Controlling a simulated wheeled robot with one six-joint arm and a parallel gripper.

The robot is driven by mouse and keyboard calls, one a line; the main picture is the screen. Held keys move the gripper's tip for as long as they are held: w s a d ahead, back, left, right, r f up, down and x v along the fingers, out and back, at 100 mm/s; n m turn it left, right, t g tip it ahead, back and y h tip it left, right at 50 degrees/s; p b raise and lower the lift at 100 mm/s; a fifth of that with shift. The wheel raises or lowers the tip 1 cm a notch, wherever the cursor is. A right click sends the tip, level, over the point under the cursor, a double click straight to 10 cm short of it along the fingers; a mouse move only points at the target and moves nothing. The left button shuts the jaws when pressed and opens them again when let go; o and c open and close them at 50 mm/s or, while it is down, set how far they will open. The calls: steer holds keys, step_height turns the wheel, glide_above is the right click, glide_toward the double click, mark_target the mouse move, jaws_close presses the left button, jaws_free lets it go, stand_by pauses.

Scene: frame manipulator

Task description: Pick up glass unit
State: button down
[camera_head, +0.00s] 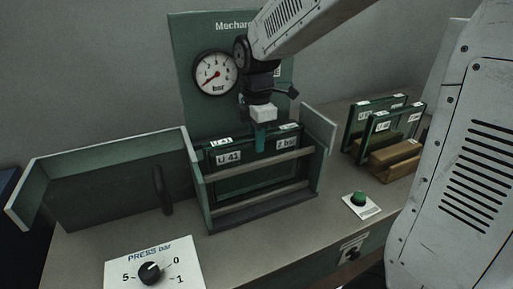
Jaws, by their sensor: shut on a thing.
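A green-framed glass unit (225,182) labelled "U 41" stands upright inside the press frame with its door open to the left. My gripper (260,140) comes down from above and is shut on the top edge of this unit, right of its middle. The unit's lower part shows behind the grey rails. The gripper's fingertips are small and dark here. Two more green-framed glass units (394,120) stand upright in a wooden rack on the right, away from my gripper.
The press (268,210) has horizontal rails across its front. Its open door (105,185) spans the left. A gauge (216,74) is on the back panel. A green button (359,199), a pressure knob (150,272) and a wooden rack (398,155) are on the bench. My arm covers the right.

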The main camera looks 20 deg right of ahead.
step_height(320, 180, up, 18)
stand_by(0.7)
stand_by(0.4)
step_height(320, 180, up, 4)
steer(key=shift+f, duration=0.1)
stand_by(0.3)
